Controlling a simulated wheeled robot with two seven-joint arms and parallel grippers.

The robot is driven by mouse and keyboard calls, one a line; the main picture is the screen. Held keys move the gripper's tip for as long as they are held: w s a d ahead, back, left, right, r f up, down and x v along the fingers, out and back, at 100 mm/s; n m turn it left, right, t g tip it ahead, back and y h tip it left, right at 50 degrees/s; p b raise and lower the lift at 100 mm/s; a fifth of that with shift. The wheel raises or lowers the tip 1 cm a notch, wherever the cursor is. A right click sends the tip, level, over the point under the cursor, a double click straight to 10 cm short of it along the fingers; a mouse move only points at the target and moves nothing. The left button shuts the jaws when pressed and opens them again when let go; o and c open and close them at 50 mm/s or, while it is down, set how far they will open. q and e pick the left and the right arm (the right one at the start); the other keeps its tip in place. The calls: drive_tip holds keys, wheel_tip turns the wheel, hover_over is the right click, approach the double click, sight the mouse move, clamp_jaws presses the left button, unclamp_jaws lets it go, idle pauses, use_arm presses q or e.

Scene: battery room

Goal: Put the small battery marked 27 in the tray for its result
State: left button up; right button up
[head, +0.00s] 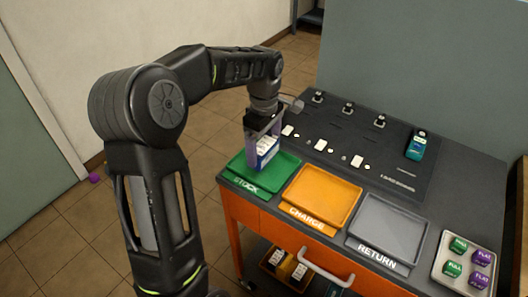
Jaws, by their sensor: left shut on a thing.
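My left gripper (264,138) points down over the green tray marked STOCK (240,177) and is shut on a small white and blue battery (266,155). The battery is upright between the fingers, and its number is too small to read. I cannot tell whether its lower end touches the tray. To the right of the green tray are an orange tray marked CHARGE (322,196) and a grey tray marked RETURN (388,228), both empty. My right gripper is not in view.
A dark mat (385,150) behind the trays carries several black posts, white cards and a teal device (416,146). A pale tray (439,272) at the right holds green and purple tokens marked FULL and FLAT. Below, an open shelf or drawer holds more items beside a white handle (327,268).

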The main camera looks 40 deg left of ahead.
sight(264, 145)
use_arm(q)
drive_tip(key=shift+f, duration=1.25)
drive_tip(key=shift+f, duration=0.2)
drive_tip(key=o, duration=1.9)
wheel_tip(264, 145, up, 12)
drive_tip(key=shift+r, duration=0.15)
